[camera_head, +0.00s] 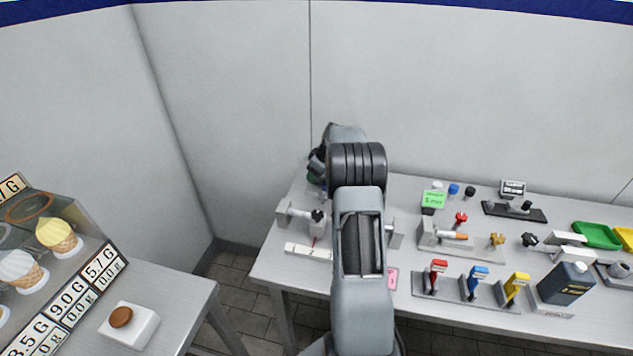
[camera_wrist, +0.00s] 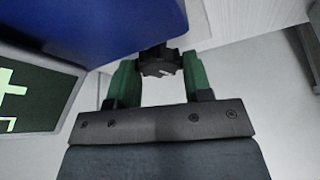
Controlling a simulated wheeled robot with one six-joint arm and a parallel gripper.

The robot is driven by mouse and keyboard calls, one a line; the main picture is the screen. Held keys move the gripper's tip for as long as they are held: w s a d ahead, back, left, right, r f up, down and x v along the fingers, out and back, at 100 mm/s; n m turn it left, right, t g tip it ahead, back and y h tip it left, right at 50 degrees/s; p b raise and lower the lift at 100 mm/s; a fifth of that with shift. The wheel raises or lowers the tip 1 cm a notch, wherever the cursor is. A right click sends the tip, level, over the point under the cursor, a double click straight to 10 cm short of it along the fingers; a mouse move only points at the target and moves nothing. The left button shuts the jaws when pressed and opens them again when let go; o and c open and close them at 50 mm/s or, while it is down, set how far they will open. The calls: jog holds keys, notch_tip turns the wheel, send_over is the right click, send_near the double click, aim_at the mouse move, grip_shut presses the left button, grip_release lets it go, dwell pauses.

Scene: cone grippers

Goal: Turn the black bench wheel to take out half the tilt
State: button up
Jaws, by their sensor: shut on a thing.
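In the wrist view the black wheel (camera_wrist: 157,69), with a ribbed rim and a small white mark, sits between the green fingers of my gripper (camera_wrist: 161,78). The gripper is shut on it, with one finger on each side. In the head view my arm covers the middle of the left bench fixture and hides the grip. A white strip with a red pointer (camera_head: 314,242) shows at the fixture's left; I cannot read the tilt.
A black knob (camera_head: 318,215) stands on the fixture's left part. To the right are red, blue and yellow levers (camera_head: 474,279), a dark bottle (camera_head: 567,283) and a green tray (camera_head: 597,235). A separate counter with ice-cream cones (camera_head: 58,237) stands at left. A green sign (camera_wrist: 35,95) is near the gripper.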

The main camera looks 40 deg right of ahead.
jog(key=shift+m, duration=0.5)
jog(key=o, duration=0.9)
jog(key=shift+r, duration=0.1)
